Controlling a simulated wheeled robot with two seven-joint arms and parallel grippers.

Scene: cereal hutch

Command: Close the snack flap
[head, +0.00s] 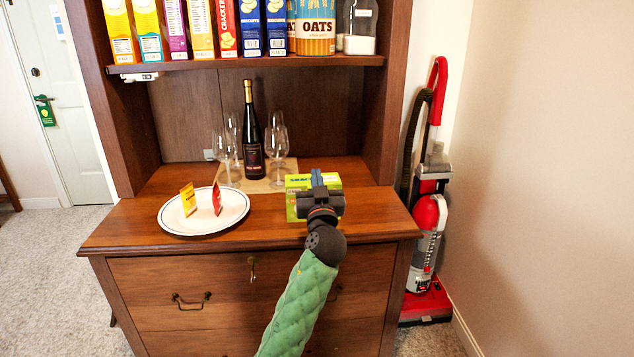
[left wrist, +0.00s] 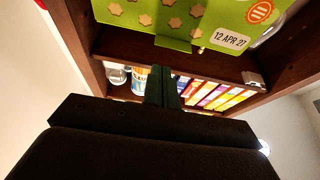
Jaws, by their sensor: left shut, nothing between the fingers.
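A green snack box (head: 297,183) lies on the hutch counter, right of the middle, partly hidden behind my left gripper. Its green printed face also shows at the top of the left wrist view (left wrist: 180,22), with a white "12 APR 27" label and a lower edge that has a short tab. I cannot clearly tell how far the flap stands open. My left gripper (head: 317,178) is shut and empty, over the box in the head view. In the left wrist view its fingertips (left wrist: 162,88) lie together below the green edge. My right gripper is out of view.
A white plate (head: 175,219) with two small packets stands left on the counter. Behind are a wine bottle (head: 252,140) and glasses (head: 278,140) on a mat. A shelf (head: 240,62) of cereal boxes hangs above. A red vacuum cleaner (head: 427,240) stands right of the hutch.

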